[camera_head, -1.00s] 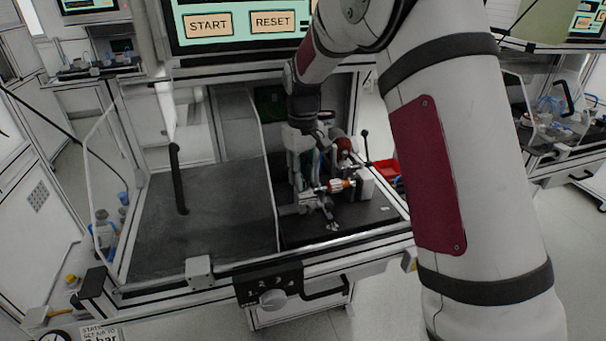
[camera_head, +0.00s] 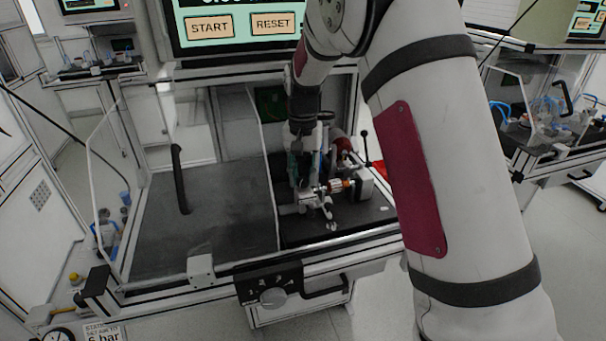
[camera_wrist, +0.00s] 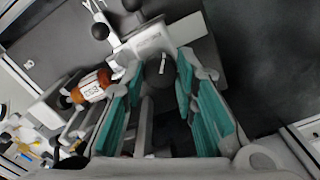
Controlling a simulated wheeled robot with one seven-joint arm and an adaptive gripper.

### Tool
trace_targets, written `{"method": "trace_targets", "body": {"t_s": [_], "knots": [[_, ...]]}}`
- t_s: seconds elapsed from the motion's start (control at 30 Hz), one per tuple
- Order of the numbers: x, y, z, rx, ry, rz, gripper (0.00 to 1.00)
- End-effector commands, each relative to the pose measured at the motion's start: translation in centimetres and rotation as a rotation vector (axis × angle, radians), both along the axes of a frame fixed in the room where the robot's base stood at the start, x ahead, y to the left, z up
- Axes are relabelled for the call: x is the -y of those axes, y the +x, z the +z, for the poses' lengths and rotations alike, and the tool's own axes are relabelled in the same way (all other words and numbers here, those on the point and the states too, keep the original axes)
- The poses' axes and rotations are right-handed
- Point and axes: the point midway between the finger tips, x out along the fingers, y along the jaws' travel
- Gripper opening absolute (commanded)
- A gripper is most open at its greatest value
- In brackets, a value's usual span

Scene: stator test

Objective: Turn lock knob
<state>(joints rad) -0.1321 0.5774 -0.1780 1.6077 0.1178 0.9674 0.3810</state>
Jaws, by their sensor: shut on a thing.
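The test fixture (camera_head: 355,190) stands on the dark plate at the right of the bench, with an orange and silver rotor part (camera_wrist: 92,88) lying across it. A grey round knob (camera_wrist: 161,67), which I take as the lock knob, sits on the fixture's grey block in the wrist view. My gripper (camera_wrist: 158,72) has its teal fingers on either side of this knob and is shut on it. In the head view my gripper (camera_head: 301,168) reaches down over the left part of the fixture; its fingertips are hard to see there.
Black ball-ended levers (camera_wrist: 99,31) stand close by the gripper. A clear panel and a dark upright handle (camera_head: 179,178) are at the left, over a broad bare dark surface. A numbered selector knob (camera_head: 272,297) is on the bench front. A screen (camera_head: 240,25) hangs above.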

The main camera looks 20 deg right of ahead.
Motion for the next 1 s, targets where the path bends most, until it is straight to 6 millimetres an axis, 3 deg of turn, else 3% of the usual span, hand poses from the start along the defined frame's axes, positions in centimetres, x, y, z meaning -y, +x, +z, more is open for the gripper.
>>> {"method": "trace_targets", "body": {"t_s": [0.73, 0.77, 0.83, 1.0], "knots": [[0.00, 0.10, 0.07, 0.003, 0.000, -0.088, 0.00], [0.00, 0.10, 0.07, 0.003, 0.000, -0.088, 0.31], [0.01, 0.08, 0.07, 0.003, 0.000, -0.088, 0.47], [0.00, 0.05, 0.04, 0.002, 0.000, -0.088, 0.47]]}}
